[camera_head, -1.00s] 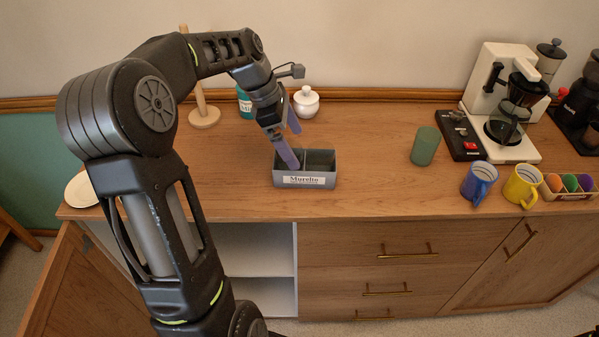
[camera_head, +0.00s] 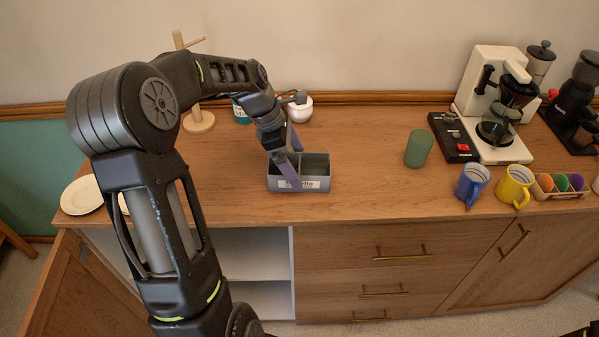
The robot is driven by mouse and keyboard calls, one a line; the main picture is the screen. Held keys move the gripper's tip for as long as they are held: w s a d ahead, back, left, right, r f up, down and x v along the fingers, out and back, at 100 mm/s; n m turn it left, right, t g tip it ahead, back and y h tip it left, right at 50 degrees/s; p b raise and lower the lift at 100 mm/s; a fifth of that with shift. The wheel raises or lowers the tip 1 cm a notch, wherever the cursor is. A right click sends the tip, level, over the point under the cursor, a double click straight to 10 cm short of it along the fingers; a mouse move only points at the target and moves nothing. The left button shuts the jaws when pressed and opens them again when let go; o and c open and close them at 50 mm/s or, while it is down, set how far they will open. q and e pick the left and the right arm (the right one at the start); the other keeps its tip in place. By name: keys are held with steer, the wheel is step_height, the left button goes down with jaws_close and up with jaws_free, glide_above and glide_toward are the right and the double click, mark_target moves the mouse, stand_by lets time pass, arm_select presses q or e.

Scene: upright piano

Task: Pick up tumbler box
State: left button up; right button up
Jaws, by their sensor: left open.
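The grey box (camera_head: 318,172) with two open compartments and a white label on its front stands on the wooden counter. My left gripper (camera_head: 293,156) is open over the left part of the box. Its near purple finger crosses in front of the front wall and covers part of the label. Its far finger shows behind, near the back edge of the box. I cannot tell whether either finger touches the box. The green tumbler (camera_head: 419,148) stands upright to the right, apart from the box. My right gripper is out of view.
A white lidded pot (camera_head: 299,108) and a teal jar (camera_head: 241,114) stand behind my left arm, by a wooden stand (camera_head: 199,121). Blue (camera_head: 472,184) and yellow (camera_head: 514,185) mugs and a coffee maker (camera_head: 497,115) are at right. Plates (camera_head: 82,195) lie at left.

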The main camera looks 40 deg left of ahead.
arm_select(q)
steer(key=shift+x, duration=1.4)
steer(key=c, duration=1.5)
steer(key=shift+r, duration=0.15)
step_height(320, 180, up, 10)
steer(key=shift+f+b, duration=0.1)
steer(key=shift+b, duration=0.35)
